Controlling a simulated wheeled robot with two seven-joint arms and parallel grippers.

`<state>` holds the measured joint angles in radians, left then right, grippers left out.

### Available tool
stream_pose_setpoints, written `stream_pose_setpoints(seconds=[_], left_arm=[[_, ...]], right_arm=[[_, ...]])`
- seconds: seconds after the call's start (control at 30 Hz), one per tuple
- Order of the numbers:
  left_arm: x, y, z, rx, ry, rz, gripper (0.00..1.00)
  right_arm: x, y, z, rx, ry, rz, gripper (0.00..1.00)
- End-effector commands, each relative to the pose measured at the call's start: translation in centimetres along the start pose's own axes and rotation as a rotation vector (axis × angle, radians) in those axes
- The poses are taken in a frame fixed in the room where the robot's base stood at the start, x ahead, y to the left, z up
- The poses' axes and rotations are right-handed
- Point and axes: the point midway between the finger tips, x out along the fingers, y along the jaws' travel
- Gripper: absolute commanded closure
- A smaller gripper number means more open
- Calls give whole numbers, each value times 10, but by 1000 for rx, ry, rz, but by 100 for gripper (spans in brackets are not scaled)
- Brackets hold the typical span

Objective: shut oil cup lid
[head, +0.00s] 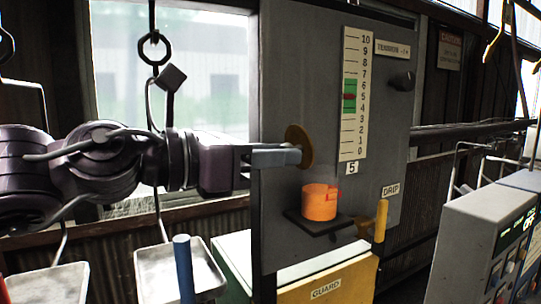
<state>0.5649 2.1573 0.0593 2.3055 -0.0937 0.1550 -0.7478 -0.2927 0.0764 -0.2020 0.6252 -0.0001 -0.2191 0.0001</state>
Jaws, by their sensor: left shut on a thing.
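The orange oil cup (320,204) sits on a small dark shelf on the grey panel. A brass-coloured round disc (295,135), which looks like the cup's lid, stands tipped up above and slightly left of the cup, apart from the cup's top. My left gripper (297,156) comes in from the left with its fingers level and shut on the disc. The fingers hide part of the disc. Any hinge between disc and cup cannot be made out. My right gripper is not in view.
The grey panel (285,225) carries a numbered tension scale (349,95) and a dark knob (402,81). A brass drip tap (380,220) stands right of the cup. A yellow guard (345,280) lies below. Hanging trays (170,270) are at lower left, a control box (475,240) at right.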

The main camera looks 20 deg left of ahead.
Motion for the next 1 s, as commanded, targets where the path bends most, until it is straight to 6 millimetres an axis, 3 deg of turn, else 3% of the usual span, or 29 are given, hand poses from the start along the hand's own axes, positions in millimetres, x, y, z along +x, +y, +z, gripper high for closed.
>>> stream_pose_setpoints(seconds=[0.6,1.0], left_arm=[[17,0,16,-2,435,2,98],[22,0,18,-3,563,-2,98]], right_arm=[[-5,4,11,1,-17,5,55],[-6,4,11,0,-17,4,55]])
